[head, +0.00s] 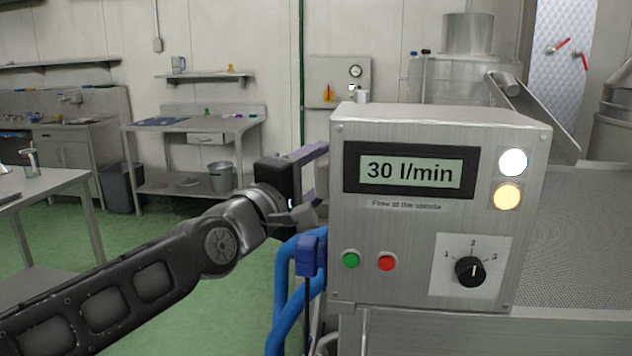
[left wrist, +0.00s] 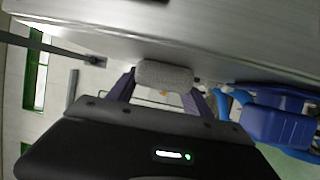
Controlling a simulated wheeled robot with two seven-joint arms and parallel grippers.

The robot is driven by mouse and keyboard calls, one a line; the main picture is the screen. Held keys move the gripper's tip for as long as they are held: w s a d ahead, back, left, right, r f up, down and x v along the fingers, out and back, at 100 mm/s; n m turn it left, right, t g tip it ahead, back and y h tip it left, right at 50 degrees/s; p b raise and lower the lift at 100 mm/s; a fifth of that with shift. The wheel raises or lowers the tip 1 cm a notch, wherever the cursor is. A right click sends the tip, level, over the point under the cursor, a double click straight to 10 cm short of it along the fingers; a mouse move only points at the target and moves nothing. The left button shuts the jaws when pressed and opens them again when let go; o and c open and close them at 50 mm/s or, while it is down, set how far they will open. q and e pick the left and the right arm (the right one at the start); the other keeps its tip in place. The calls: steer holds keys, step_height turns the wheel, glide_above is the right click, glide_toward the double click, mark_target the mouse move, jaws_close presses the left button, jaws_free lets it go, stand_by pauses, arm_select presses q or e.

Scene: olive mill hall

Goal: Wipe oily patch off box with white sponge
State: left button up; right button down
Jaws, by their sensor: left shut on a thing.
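The metal box (head: 435,230) stands on the right in the head view, with its display, lamps, buttons and dial facing me. Its bare metal side (left wrist: 220,40) fills the top of the left wrist view. My left gripper (head: 318,168) is at the box's left side, its fingertips partly hidden behind the box edge. In the left wrist view it is shut on the pale sponge (left wrist: 165,75), which is right at the metal surface; I cannot tell whether they touch. I make out no oily patch. My right gripper is out of view.
Blue hoses (head: 284,295) and a blue fitting (head: 306,256) hang just below my left gripper, beside the box. A perforated metal surface (head: 580,240) lies right of the box. A steel table (head: 50,190) stands at far left, with open green floor between.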

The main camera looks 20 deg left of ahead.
arm_select(q)
steer(key=shift+w, duration=0.1)
steer(key=shift+w+a+f+b, duration=0.1)
steer(key=shift+w+a+b, duration=0.05)
steer(key=shift+w+b, duration=0.5)
steer(key=shift+w+a+f+b, duration=0.1)
steer(key=shift+w+b, duration=0.4)
steer(key=shift+w, duration=0.1)
steer(key=shift+w+a+r, duration=0.15)
steer(key=shift+w+r, duration=0.05)
steer(key=shift+w, duration=0.3)
steer(key=s+a+b, duration=0.1)
steer(key=a+b, duration=0.5)
steer(key=shift+s, duration=0.25)
